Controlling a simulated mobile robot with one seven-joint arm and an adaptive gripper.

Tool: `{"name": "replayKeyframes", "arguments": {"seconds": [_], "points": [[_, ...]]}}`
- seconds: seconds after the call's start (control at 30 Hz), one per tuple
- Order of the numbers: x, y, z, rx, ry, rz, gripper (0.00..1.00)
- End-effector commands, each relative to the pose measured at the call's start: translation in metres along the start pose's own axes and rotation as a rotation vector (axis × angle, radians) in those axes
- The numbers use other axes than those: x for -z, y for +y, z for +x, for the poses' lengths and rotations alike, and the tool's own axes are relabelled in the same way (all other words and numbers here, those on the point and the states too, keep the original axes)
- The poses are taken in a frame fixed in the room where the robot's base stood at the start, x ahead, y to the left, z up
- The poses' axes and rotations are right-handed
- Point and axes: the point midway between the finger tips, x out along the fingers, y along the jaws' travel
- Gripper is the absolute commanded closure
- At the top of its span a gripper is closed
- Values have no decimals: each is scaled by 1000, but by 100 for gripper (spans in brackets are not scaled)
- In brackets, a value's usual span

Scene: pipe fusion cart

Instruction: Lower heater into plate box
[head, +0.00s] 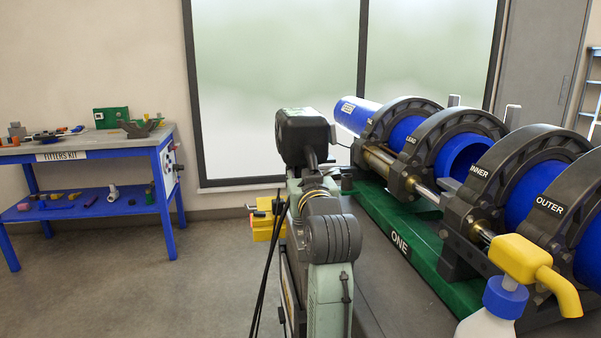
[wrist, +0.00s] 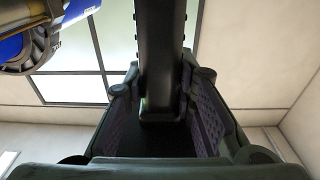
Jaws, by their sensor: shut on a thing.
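My gripper (wrist: 165,84) is shut on a black bar in the wrist view, with one dark, purple-padded finger on each side. The bar, which looks like the handle of the heater (wrist: 160,55), runs up out of the picture. My arm hides the gripper there. No heater plate shows clearly. I cannot make out the plate box; a yellow part (head: 263,226) shows left of my arm, partly hidden.
The green fusion cart (head: 432,262) with black clamps (head: 455,215) and blue pipes (head: 345,113) stands close on the right. A yellow-topped spray bottle (head: 490,315) is at front right. A blue bench (head: 85,151) stands at left. Floor between bench and arm is clear.

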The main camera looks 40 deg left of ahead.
Motion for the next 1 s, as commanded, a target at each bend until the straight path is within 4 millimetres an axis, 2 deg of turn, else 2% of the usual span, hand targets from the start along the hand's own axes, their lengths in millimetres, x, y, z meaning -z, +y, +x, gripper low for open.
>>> {"name": "replayKeyframes", "arguments": {"seconds": [0.03, 0.07, 0.1, 0.4, 0.6, 0.63, 1.0], "points": [[9, -1, -3, 0, 23, -2, 100], [9, -1, -3, 0, 22, -2, 74], [8, -1, -2, 1, 20, -2, 72], [4, -1, -1, 2, 12, 0, 52], [4, -1, -1, 2, 11, -1, 52], [-11, -1, 3, 2, -24, 2, 51], [-5, 0, 1, 1, -11, 1, 27]]}}
